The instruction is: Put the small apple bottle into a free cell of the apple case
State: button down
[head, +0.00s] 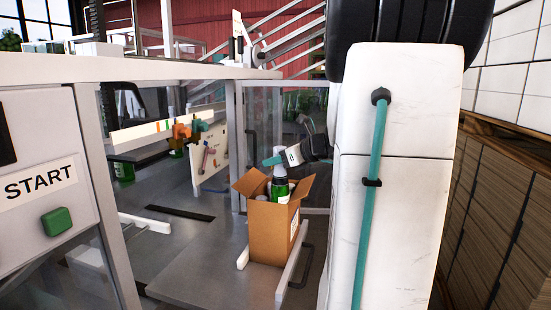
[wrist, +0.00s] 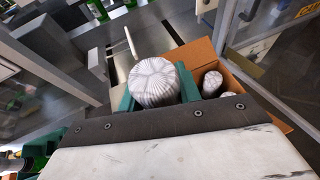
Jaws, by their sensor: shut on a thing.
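My gripper (wrist: 155,92) is shut on a bottle with a crinkled silver foil top (wrist: 153,78), one teal finger on each side of it. The apple case, an open cardboard box (head: 268,232), stands below my gripper in the head view (head: 276,160). A dark bottle with a green label (head: 281,192) shows upright at the box opening, just under my gripper; its lower end is hidden. In the wrist view the case (wrist: 204,52) lies to the right of the held bottle, with foil-topped bottles (wrist: 212,84) inside. The free cells cannot be made out.
The box stands on a grey machine deck (head: 205,268) between low rails. A white panel (head: 209,158) with coloured parts stands to the left. A clear guard panel (wrist: 275,45) is close to the case's right in the wrist view.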

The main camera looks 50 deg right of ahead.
aim_at(287, 182)
jog(key=shift+f, duration=3.95)
jog(key=c, duration=0.9)
grip_release()
jog(key=v, duration=0.8)
jog(key=shift+f, duration=0.1)
jog(key=shift+w, duration=0.1)
